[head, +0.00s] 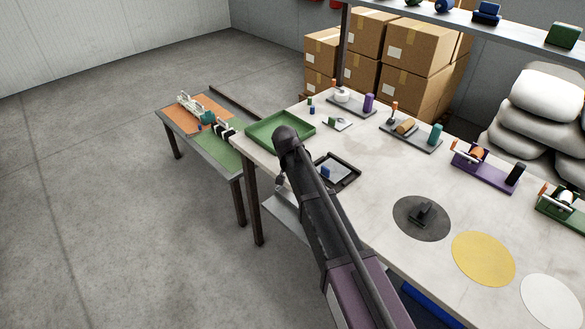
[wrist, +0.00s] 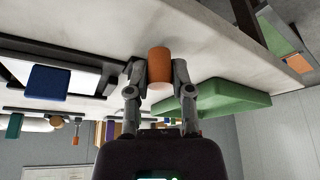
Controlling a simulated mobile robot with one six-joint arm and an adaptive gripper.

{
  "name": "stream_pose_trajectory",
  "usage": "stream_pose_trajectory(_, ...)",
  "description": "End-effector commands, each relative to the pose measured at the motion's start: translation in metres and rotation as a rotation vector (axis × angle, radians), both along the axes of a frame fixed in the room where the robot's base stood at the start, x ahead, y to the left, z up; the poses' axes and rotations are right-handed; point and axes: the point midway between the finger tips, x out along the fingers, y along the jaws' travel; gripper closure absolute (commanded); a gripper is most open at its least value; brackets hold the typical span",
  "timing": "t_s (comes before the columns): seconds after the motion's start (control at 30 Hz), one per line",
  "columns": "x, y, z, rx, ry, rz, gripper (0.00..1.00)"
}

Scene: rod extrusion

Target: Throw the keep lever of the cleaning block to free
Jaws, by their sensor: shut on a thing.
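My gripper (wrist: 158,84) is shut on an orange cylinder (wrist: 159,64), one finger on each side, in the wrist view. In the head view my arm hides the gripper and the cylinder. Small stations with orange-tipped levers stand along the back of the table: one plate (head: 424,142) with a tan roll and a teal block, one plate (head: 366,108) with a white piece and a purple cylinder, and a purple base (head: 488,178). I cannot tell which is the cleaning block. One orange-tipped lever (wrist: 76,130) shows small in the wrist view, apart from my gripper.
A green tray (head: 265,143) lies at the table's left end, beside a dark frame (head: 350,172) with a blue block (head: 326,172). A dark disc (head: 408,228), a yellow disc (head: 483,259) and a white disc (head: 550,301) lie at the front. A lower side table (head: 215,150) stands left.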

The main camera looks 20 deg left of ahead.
Motion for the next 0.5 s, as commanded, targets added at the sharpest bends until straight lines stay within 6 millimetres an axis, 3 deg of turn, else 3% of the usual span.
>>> stream_pose_trajectory(0.33, -0.0001, 0.0011, -0.0001, 0.002, 0.000, -0.001, 1.00)
stream_pose_trajectory(0.37, -0.0001, 0.0011, -0.0001, 0.002, 0.000, -0.001, 0.62)
stream_pose_trajectory(0.43, 0.0000, 0.0011, 0.0000, 0.002, 0.000, -0.001, 0.41)
stream_pose_trajectory(0.5, 0.0000, 0.0010, 0.0000, 0.001, -0.001, -0.001, 0.36)
